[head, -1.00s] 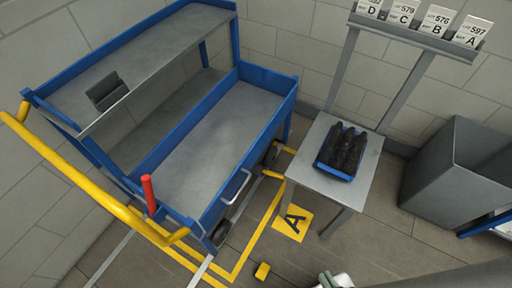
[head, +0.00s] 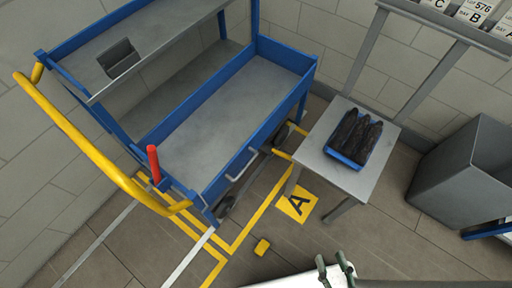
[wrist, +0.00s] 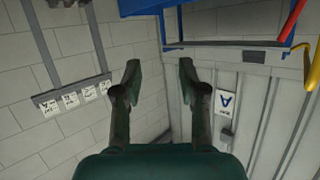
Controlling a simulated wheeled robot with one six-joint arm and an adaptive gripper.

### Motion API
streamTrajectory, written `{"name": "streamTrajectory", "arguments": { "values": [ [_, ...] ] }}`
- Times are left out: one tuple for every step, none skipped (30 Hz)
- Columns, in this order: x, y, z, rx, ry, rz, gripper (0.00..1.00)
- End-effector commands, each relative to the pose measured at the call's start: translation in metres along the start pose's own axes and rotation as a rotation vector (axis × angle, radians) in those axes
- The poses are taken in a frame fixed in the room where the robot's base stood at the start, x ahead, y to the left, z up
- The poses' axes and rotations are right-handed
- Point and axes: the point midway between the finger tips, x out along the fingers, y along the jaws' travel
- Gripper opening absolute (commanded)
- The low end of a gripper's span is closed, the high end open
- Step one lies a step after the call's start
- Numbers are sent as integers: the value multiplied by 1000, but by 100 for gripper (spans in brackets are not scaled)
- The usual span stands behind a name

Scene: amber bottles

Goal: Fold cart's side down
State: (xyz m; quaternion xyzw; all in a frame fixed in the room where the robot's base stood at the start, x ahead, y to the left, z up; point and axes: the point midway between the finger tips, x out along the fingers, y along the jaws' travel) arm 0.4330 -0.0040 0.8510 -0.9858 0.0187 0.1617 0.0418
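The blue cart (head: 190,95) has grey shelves and stands at left in the head view. Its near long side (head: 272,130) is up along the lower shelf and carries a pale bar handle (head: 242,164). A red lever (head: 154,163) stands upright at the cart's near left corner, beside the yellow push handle (head: 85,150). My gripper (head: 335,268) is at the bottom edge of the head view, apart from the cart. In the wrist view my gripper (wrist: 160,76) has its fingers spread with nothing between them. The cart (wrist: 235,25) and red lever (wrist: 292,20) show there at upper right.
A small table (head: 330,172) with a blue tray of dark bottles (head: 352,140) stands right of the cart. A grey bin (head: 462,170) is farther right. A label rack (head: 445,20) stands behind the table.

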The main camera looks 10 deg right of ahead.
Motion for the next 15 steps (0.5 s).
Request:
{"name": "streamTrajectory", "arguments": {
  "values": [
    [13,2,15,46,-23,12,41],
    [21,4,26,80,-41,19,41],
    [32,5,40,128,-69,26,41],
    [41,5,52,166,-91,29,41],
    [50,5,63,205,-112,31,41],
    [62,5,77,256,-140,32,41],
    [71,4,86,294,-160,30,41],
    [80,2,96,332,-181,27,41],
    [92,0,108,383,-206,22,41],
    [102,-2,115,420,-225,16,41],
    [111,-4,123,458,-244,8,41],
    [124,-8,132,508,-267,-5,41],
    [134,-11,138,544,-285,-16,41],
    [144,-14,143,580,-301,-28,41],
    [157,-18,149,629,-322,-47,41]
  ]
}}
